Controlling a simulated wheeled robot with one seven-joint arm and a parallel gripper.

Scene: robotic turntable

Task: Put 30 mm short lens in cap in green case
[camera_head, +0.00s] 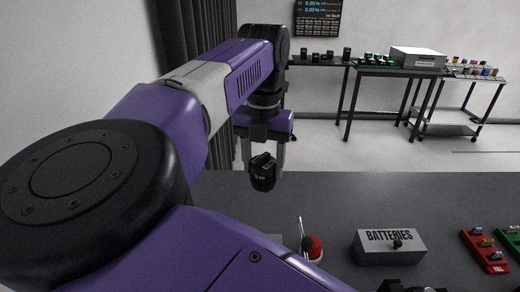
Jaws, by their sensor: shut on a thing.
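My gripper (263,164) hangs pointing down at the picture's middle, with a pale finger on either side. It is shut on a black lens (262,180), a short cylinder with small white lettering I cannot read. The lens is held in the air above the far part of the dark grey table. I cannot tell the 30 mm marking or see a separate cap. A green tray (506,243) with small coloured items is cut off at the right edge. I cannot tell whether it is the green case.
The grey table (400,200) is clear behind a grey BATTERIES box (390,257). A red tray (482,252) lies right of the box. A red ball-like thing (312,247) is left. Black items sit at the bottom edge. Other tables with goods (385,70) stand at the back.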

